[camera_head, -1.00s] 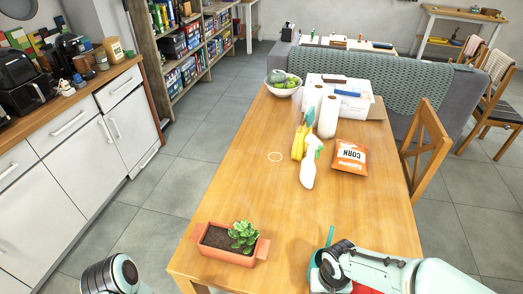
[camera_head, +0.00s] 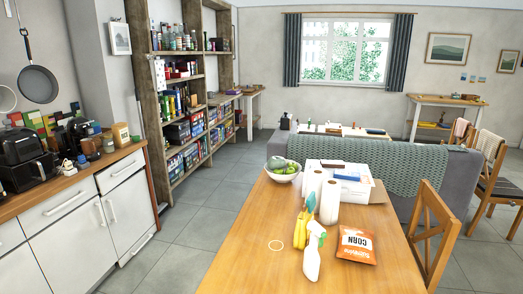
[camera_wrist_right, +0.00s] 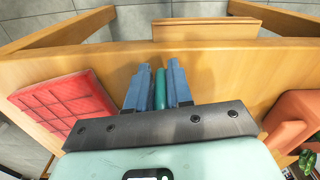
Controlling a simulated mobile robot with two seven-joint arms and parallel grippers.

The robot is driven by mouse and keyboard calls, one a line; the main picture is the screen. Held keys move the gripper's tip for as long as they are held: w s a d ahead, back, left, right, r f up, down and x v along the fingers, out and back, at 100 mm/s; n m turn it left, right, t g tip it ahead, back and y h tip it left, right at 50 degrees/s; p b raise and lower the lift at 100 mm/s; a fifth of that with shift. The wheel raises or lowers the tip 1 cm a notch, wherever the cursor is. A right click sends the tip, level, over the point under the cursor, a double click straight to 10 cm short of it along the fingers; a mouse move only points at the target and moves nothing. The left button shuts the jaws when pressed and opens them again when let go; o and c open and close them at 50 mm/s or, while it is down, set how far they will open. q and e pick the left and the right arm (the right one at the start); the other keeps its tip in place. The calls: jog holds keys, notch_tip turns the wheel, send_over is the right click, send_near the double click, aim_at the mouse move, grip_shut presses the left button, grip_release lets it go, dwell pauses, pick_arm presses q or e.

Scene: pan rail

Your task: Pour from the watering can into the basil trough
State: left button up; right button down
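In the right wrist view, a narrow teal part of the watering can (camera_wrist_right: 160,88) stands between the blue fingers of my right gripper (camera_wrist_right: 159,80). The fingers lie close against it on both sides and look shut on it. The rest of the can is hidden. The terracotta basil trough (camera_wrist_right: 298,108) is at the right edge of this view, partly cut off, with green leaves (camera_wrist_right: 308,160) at the lower corner. The head view shows neither the can nor the trough now, and neither gripper.
The wooden table (camera_head: 240,265) carries a white spray bottle (camera_head: 312,258), yellow bottle (camera_head: 300,232), corn packet (camera_head: 356,244), paper rolls (camera_head: 329,203) and a fruit bowl (camera_head: 282,172). A red gridded flat thing (camera_wrist_right: 65,105) lies left of my right gripper. A chair (camera_head: 432,235) stands at right.

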pick_arm(q)
jog(key=shift+r, duration=0.15)
pick_arm(e)
jog(key=shift+r, duration=0.25)
pick_arm(q)
jog(key=shift+w+r+p, duration=0.2)
jog(key=shift+r+p, duration=0.25)
jog(key=shift+p, duration=0.1)
jog(key=shift+w+r+p, duration=0.2)
jog(key=shift+r+p, duration=0.25)
jog(key=shift+p, duration=0.05)
pick_arm(e)
jog(key=shift+r, duration=1.2)
pick_arm(q)
jog(key=shift+r, duration=0.15)
pick_arm(e)
jog(key=shift+r, duration=0.2)
